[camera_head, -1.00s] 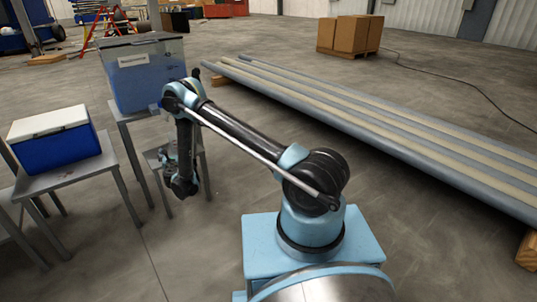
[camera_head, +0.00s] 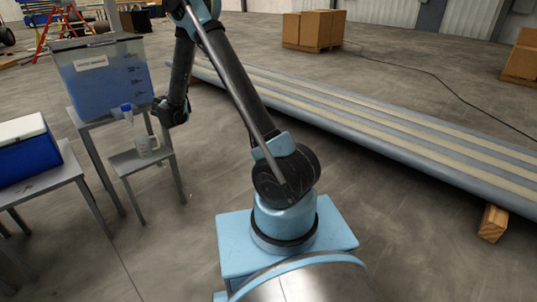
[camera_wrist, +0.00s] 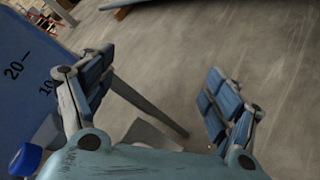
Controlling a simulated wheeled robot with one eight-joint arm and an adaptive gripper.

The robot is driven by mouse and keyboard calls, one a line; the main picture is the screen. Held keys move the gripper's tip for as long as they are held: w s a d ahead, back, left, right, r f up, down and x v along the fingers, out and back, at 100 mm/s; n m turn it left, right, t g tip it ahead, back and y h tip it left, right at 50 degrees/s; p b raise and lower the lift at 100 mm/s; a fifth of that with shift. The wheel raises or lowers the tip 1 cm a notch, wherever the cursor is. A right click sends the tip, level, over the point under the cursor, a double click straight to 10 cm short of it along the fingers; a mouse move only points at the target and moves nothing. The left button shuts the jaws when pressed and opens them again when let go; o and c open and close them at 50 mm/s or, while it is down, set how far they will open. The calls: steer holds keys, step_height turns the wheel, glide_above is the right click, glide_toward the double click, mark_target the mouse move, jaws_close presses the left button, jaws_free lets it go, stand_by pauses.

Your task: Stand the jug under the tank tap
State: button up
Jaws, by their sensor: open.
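The large blue tank (camera_head: 105,82) stands on its table, with its lower part at the left edge of the wrist view (camera_wrist: 30,75). In the wrist view a blue piece (camera_wrist: 25,160) lies at lower left.
A blue cooler with a white lid (camera_head: 30,150) sits on a table at the left. Long pipes (camera_head: 350,120) lie on the floor to the right, with boxes (camera_head: 313,28) behind. The floor between stool and pipes is clear.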

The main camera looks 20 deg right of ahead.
steer(key=s+d+r+m+g+h, duration=0.1)
steer(key=s+d+r+m+g, duration=0.1)
steer(key=s+d+r+m, duration=0.45)
steer(key=s+d+r+m+g, duration=0.1)
steer(key=s+d+r+g, duration=0.15)
steer(key=d, duration=0.75)
steer(key=s+d+r+m+g, duration=0.25)
steer(key=s+d+m, duration=0.25)
steer(key=s+d, duration=0.7)
steer(key=s+d+f+m+g+y, duration=0.1)
steer(key=s+f+m, duration=0.2)
steer(key=s, duration=0.9)
steer(key=s+d+f+m+g+y, duration=0.1)
steer(key=s+m, duration=0.4)
steer(key=s, duration=0.7)
steer(key=s+d+f+m+g+y, duration=0.1)
steer(key=s+f+m, duration=0.3)
steer(key=s, duration=0.9)
steer(key=shift+d+f+g+y, duration=0.25)
steer(key=shift+f+g+y, duration=0.2)
steer(key=shift+g, duration=0.45)
steer(key=shift+s, duration=0.1)
